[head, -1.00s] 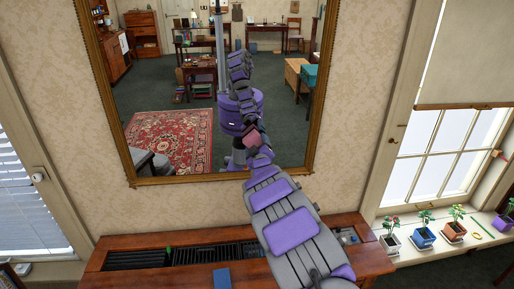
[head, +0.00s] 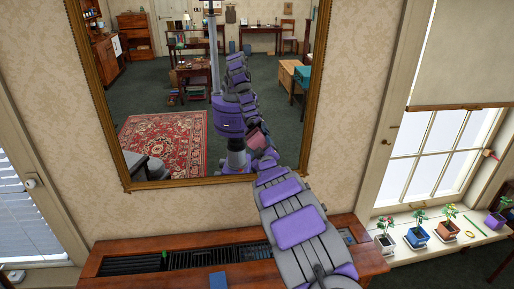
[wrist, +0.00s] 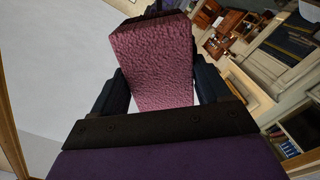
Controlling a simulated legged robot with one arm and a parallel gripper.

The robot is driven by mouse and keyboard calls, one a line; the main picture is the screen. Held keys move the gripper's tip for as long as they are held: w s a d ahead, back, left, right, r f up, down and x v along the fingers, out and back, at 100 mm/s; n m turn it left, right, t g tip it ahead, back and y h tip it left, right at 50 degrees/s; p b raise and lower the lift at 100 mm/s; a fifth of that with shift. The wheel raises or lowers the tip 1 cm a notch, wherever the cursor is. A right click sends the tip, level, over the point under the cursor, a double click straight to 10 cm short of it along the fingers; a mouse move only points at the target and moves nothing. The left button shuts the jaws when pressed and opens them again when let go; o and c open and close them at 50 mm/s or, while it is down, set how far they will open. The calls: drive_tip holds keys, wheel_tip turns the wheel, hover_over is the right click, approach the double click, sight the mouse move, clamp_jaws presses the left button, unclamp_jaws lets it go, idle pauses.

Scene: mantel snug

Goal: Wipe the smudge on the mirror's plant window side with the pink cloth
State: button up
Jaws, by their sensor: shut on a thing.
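The mirror (head: 190,181) hangs upright on the wall, in a brown-gold frame, and reflects the room and my own body. The plant window (head: 436,150) is to its right. My arm reaches up to the mirror's lower right part in the head view. In the wrist view my gripper (wrist: 158,85) is shut on the pink cloth (wrist: 152,55), a textured block between its fingers. A small pink patch in the head view appears among the arm links and their reflection. I cannot make out a smudge, nor whether the cloth touches the glass.
A wooden cabinet (head: 120,249) with dark grilles stands below the mirror, with a blue object (head: 218,280) at its front. Potted plants, including one in a blue pot (head: 417,238), line the right sill. Another window with blinds (head: 22,205) is at left.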

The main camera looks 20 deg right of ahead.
sight(251, 147)
drive_tip(key=shift+w+f+b, duration=0.1)
drive_tip(key=shift+b, duration=0.2)
drive_tip(key=shift+w+a+r+b, duration=0.1)
drive_tip(key=shift+w+a+b, duration=0.2)
drive_tip(key=shift+a+b, duration=0.5)
drive_tip(key=shift+w+a+r+b, duration=0.1)
drive_tip(key=shift+w+a+b, duration=0.15)
drive_tip(key=shift+a+b, duration=0.55)
drive_tip(key=shift+w+a+r, duration=0.1)
drive_tip(key=shift+a, duration=0.3)
drive_tip(key=shift+s, duration=0.35)
drive_tip(key=shift+f+v, duration=0.1)
drive_tip(key=shift+v, duration=1.2)
drive_tip(key=shift+f+v, duration=0.15)
drive_tip(key=shift+v, duration=1.15)
